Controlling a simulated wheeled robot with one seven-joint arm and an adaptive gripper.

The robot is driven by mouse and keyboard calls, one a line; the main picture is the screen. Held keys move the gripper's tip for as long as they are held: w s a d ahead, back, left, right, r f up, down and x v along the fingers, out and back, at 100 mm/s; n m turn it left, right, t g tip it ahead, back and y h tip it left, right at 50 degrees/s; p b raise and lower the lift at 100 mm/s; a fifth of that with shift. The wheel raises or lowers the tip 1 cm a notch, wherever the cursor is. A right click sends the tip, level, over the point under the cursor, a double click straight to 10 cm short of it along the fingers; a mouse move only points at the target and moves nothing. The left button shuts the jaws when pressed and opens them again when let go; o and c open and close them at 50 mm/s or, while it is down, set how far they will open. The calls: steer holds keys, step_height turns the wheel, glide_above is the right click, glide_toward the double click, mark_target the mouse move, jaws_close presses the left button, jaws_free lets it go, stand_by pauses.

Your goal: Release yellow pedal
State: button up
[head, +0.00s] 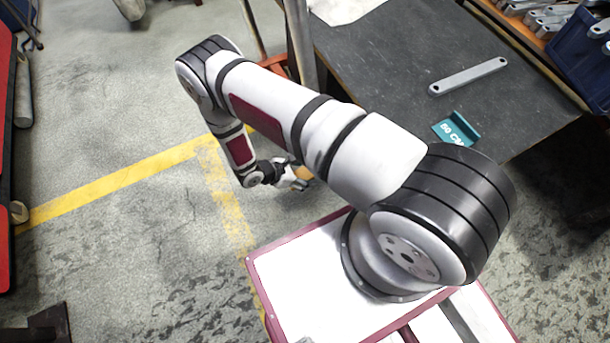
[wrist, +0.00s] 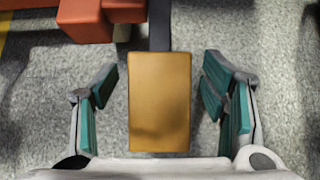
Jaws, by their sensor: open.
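The yellow pedal (wrist: 160,102) is a flat orange-yellow rectangular plate on a dark bar, in the middle of the wrist view. My gripper (wrist: 160,95) is open, with one teal-padded finger on each side of the pedal and a visible gap on both sides. In the head view my gripper (head: 300,182) is low near the floor, beyond my base. A small orange patch of the pedal (head: 303,172) shows beside it there, mostly hidden by my arm.
A red-orange block (wrist: 88,18) stands just past the pedal in the wrist view. The floor (head: 130,240) at left is mostly clear, with yellow lines.

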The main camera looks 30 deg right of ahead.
steer(key=shift+d+f, duration=0.3)
